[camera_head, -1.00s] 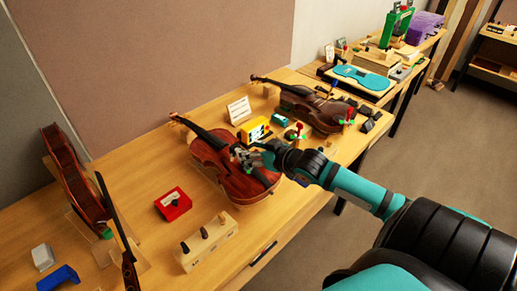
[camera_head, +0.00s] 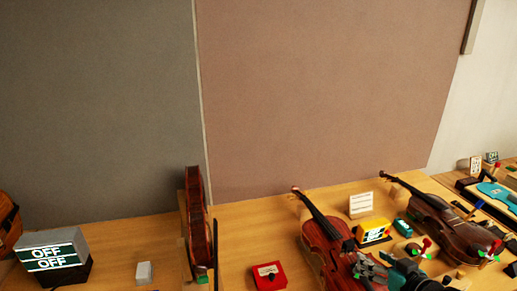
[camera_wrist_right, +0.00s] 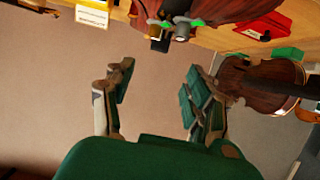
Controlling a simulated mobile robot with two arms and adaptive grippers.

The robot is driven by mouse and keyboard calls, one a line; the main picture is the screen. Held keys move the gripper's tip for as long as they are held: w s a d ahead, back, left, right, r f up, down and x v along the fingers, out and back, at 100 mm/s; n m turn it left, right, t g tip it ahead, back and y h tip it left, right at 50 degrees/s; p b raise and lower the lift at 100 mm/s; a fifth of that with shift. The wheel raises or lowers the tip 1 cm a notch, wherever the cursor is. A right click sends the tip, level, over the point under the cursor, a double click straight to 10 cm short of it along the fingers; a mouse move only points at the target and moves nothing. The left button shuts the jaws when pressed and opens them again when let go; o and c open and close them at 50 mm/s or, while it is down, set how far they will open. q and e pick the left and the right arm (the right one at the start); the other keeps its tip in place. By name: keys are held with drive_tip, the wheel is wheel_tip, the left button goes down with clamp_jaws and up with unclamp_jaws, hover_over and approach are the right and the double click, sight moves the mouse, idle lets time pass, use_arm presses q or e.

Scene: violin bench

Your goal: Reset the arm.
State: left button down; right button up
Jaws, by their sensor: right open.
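My right gripper (camera_head: 372,270) shows at the bottom edge of the head view, overlapping the lower body of a reddish-brown violin (camera_head: 326,238). In the right wrist view my right gripper (camera_wrist_right: 157,92) has its two fingers spread wide. Only the plain wall shows between them, so it holds nothing. The edge of a violin body (camera_wrist_right: 225,10) with green-tipped parts is above the fingers in that view, apart from them. Most of my right arm is cut off by the bottom of the head view. My left gripper is in neither view.
The wall (camera_head: 320,90) rises behind.

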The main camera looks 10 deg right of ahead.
drive_tip(key=s+a+f+g, duration=0.4)
drive_tip(key=s+a+f, duration=0.4)
drive_tip(key=s+f, duration=0.2)
drive_tip(key=s+a+f+n+g+h, duration=0.15)
drive_tip(key=s+a+g, duration=0.45)
drive_tip(key=s+a, duration=0.6)
drive_tip(key=s+d+f+g+b, duration=0.1)
drive_tip(key=s+f, duration=0.1)
drive_tip(key=f, duration=1.3)
drive_tip(key=s+d+f+b, duration=0.1)
drive_tip(key=f+b, duration=0.1)
drive_tip(key=f, duration=1.3)
drive_tip(key=s+d+f+g+b, duration=0.1)
drive_tip(key=s+d+f+b, duration=0.1)
drive_tip(key=s+f, duration=1.4)
wheel_tip(320, 180, down, 2)
drive_tip(key=shift+s+d, duration=0.3)
drive_tip(key=shift+d, duration=0.2)
